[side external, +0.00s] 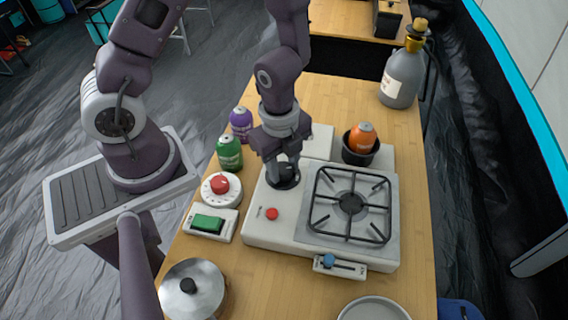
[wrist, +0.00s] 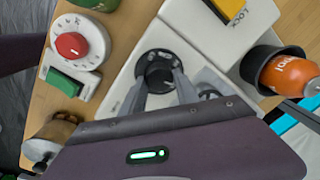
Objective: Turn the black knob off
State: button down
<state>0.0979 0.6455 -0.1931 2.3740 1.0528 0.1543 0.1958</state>
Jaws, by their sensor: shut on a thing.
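The black knob (wrist: 159,77) sits on a dark round dial plate on the white stove body (side external: 256,222). In the wrist view my gripper (wrist: 160,84) has its two fingers on either side of the knob, shut on it. In the side view my gripper (side external: 284,176) reaches down onto the dial (side external: 283,181) and hides most of the knob. The pointer direction of the knob cannot be read clearly.
A red knob (side external: 220,184) on a white dial and a green switch (side external: 208,223) stand left of the stove. A burner grate (side external: 350,204) is to the right. Green (side external: 229,153) and purple (side external: 241,122) cans stand behind. An orange can (side external: 362,137) sits in a black cup. A lidded pot (side external: 192,290) is in front.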

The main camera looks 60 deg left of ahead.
aim_at(281, 169)
jog(key=shift+m, duration=1.5)
jog(key=c, duration=0.9)
grip_release()
jog(key=shift+s+a+r, duration=0.1)
jog(key=shift+s+r, duration=0.05)
jog(key=shift+r, duration=1.65)
jog(key=shift+s+r, duration=0.1)
jog(key=shift+r, duration=1.65)
